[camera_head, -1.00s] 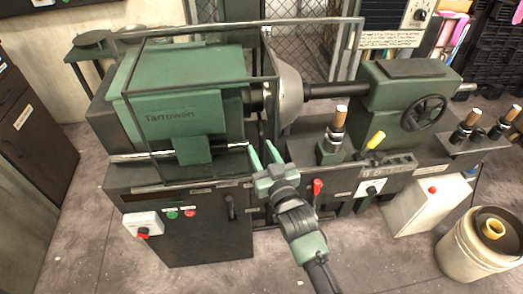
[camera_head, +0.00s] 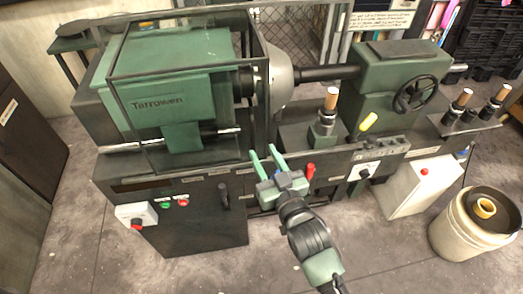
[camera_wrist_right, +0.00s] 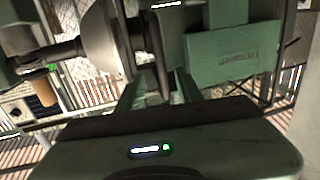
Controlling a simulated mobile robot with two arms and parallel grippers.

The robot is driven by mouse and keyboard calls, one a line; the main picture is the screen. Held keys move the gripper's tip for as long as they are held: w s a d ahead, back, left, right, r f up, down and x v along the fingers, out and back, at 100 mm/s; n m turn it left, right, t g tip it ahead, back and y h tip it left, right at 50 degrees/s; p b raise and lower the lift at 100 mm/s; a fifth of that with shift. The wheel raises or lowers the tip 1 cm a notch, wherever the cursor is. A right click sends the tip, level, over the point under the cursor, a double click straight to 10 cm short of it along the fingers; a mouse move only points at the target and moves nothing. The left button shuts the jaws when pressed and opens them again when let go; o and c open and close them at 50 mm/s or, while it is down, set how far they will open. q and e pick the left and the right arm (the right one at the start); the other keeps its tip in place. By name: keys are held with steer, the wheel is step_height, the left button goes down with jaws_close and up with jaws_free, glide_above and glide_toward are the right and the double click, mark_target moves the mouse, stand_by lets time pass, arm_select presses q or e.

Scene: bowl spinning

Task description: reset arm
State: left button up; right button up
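My right gripper (camera_head: 266,160) is in front of the green lathe (camera_head: 170,90), near the front edge of its bed. Its two green fingers point up and away and stand apart with nothing between them. In the right wrist view the fingers (camera_wrist_right: 160,92) also show in front of the lathe. A grey metal bowl (camera_head: 280,75) is mounted on the lathe's spindle, behind the black guard frame; it also shows in the right wrist view (camera_wrist_right: 100,42). The gripper is apart from the bowl. My left gripper is in neither view.
The lathe's tailstock (camera_head: 395,85) with a black handwheel (camera_head: 415,92) stands at the right. A control box with a red button (camera_head: 137,216) juts out at the left front. A beige bucket (camera_head: 470,230) stands on the floor at the right. A red lever (camera_head: 310,171) is close to my right gripper.

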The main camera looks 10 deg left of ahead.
stand_by(0.4)
steer(key=s+d+f+m+g+h, duration=0.15)
steer(key=s+d+f, duration=0.25)
steer(key=f, duration=0.8)
steer(key=s+d+f+g+h, duration=0.2)
steer(key=s+d+f+g, duration=0.15)
steer(key=f, duration=0.85)
steer(key=s+d+f+g+h, duration=0.25)
steer(key=d+f, duration=0.25)
steer(key=f, duration=0.7)
steer(key=s+d+f+g+h, duration=0.1)
steer(key=s+d+f, duration=0.4)
steer(key=s, duration=0.6)
steer(key=s+d+f+m+g+h, duration=0.1)
steer(key=s+d+f+g, duration=0.3)
steer(key=s+f, duration=0.3)
steer(key=s+d+f+m+g, duration=0.1)
steer(key=s+d+f, duration=0.6)
steer(key=s, duration=0.8)
steer(key=shift+s+g+h, duration=0.3)
steer(key=shift+g+h, duration=0.1)
steer(key=shift+g, duration=0.25)
